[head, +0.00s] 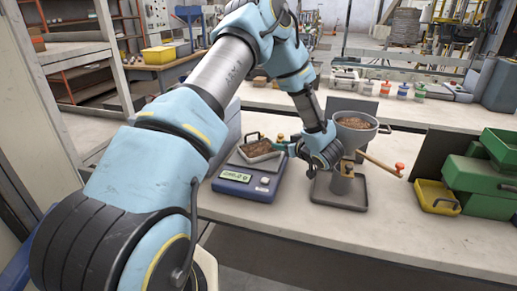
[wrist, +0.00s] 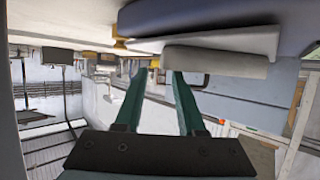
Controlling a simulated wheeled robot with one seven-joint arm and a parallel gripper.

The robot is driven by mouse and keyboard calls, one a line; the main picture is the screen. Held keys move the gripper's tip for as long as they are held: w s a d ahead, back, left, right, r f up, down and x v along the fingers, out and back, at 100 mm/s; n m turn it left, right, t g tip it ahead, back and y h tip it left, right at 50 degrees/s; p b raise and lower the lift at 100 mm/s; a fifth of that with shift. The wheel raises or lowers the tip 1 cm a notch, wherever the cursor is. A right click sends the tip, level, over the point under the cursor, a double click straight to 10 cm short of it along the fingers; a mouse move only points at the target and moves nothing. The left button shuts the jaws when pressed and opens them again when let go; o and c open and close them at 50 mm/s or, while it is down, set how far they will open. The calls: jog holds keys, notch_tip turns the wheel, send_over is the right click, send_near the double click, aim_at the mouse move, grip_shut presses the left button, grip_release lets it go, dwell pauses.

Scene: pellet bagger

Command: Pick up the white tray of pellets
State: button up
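The white tray (head: 260,150) holds brown pellets and sits on the blue scale (head: 246,180), left of the hopper stand, with a dark handle at its left. My gripper (head: 286,147) is at the tray's right side, low over the bench and close to the tray's edge. In the wrist view the picture looks upside down. There, two teal fingers stand apart, and my gripper (wrist: 160,75) reaches toward the pale tray (wrist: 225,42) under the dark blue scale body (wrist: 200,15). I cannot tell whether the fingers touch the tray.
A grey hopper (head: 355,128) of pellets on a dark stand (head: 340,190) is just right of my gripper, with a wooden lever (head: 382,164) sticking out right. A yellow tray (head: 437,196) and green bins (head: 482,180) are farther right. The bench front is clear.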

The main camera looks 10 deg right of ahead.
aim_at(259, 146)
jog(key=p+x, duration=0.2)
jog(key=x, duration=0.1)
jog(key=shift+w+a, duration=0.2)
jog(key=shift+w+f, duration=0.25)
jog(key=shift+w, duration=0.05)
grip_shut()
dwell(1.0)
